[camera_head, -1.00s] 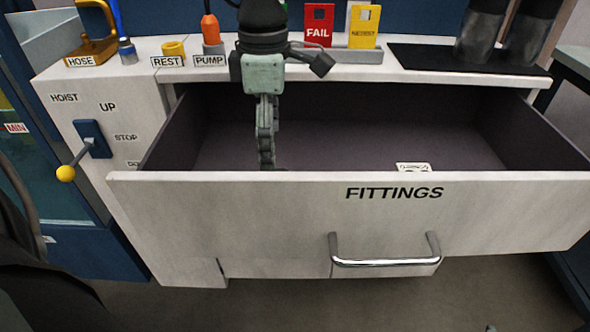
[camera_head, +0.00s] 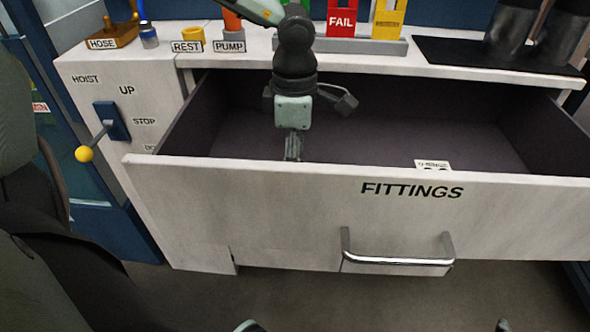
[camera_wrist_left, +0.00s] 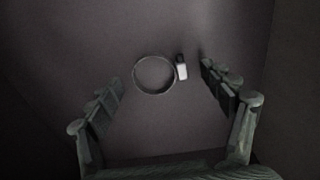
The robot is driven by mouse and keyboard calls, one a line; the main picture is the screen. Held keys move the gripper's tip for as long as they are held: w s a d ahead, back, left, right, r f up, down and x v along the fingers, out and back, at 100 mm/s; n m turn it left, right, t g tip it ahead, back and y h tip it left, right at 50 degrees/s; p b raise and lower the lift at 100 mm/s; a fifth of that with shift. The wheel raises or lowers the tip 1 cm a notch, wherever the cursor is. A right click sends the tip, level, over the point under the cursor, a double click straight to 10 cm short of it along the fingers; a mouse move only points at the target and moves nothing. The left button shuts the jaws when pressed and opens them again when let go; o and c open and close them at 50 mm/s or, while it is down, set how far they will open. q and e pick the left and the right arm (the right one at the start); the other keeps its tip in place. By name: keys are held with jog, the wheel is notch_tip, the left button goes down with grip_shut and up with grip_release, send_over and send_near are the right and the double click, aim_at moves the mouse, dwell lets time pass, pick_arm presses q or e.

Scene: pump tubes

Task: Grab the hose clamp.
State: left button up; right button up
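The hose clamp (camera_wrist_left: 137,76) is a thin round band with a small pale and dark screw block at its right side. It lies on the dark drawer floor in the left wrist view. My left gripper (camera_wrist_left: 160,75) is open, with one finger on each side of the clamp in the picture and visible gaps between. In the head view my left gripper (camera_head: 292,148) reaches down into the open drawer, its tips hidden behind the front panel. The clamp is hidden there. Two small pale tips at the bottom edge may be my right gripper; its state is unclear.
The open FITTINGS drawer (camera_head: 300,207) has a tall front panel, side walls and a metal handle (camera_head: 400,262). A white label (camera_head: 432,164) shows inside near the front.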

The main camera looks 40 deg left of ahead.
pick_arm(q)
jog(key=c, duration=0.9)
jog(key=shift+c, duration=0.3)
jog(key=shift+r, duration=0.15)
